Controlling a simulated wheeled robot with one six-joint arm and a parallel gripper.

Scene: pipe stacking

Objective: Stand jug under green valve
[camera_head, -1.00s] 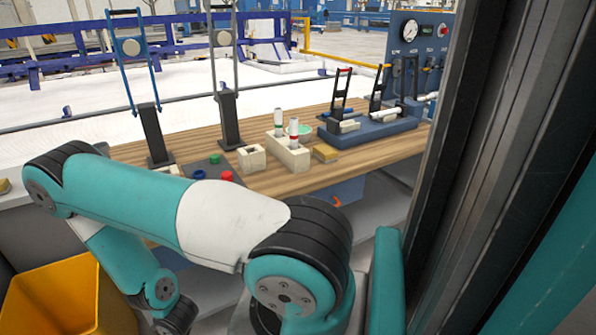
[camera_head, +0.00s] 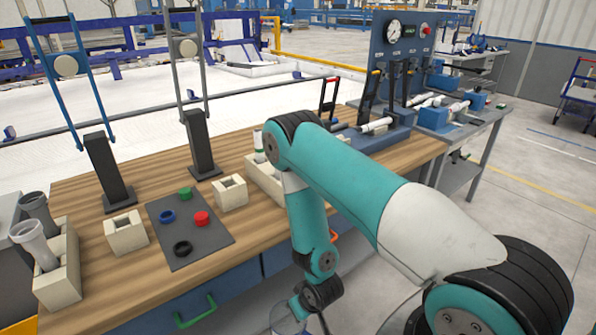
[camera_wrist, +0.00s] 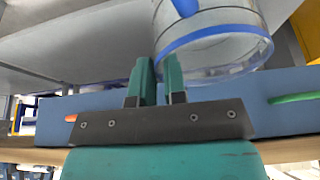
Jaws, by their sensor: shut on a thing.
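The jug (camera_wrist: 222,38) is clear with blue bands and shows beyond my fingers at the upper right of the wrist view. In the head view it appears as a pale clear shape (camera_head: 287,320) at the bottom edge, partly cut off. My gripper (camera_wrist: 157,65) has its two teal fingers close together, shut on the jug; the part between the fingers is hard to make out. The jug is low in front of the workbench, apart from its top. I cannot make out a green valve in either view.
The wooden workbench (camera_head: 75,222) carries a grey mat (camera_head: 187,240) with coloured rings, cream blocks and two upright stands. A gauge panel (camera_head: 385,48) stands at its back right. A green drawer handle (camera_head: 195,311) sticks out in front. Open floor lies to the right.

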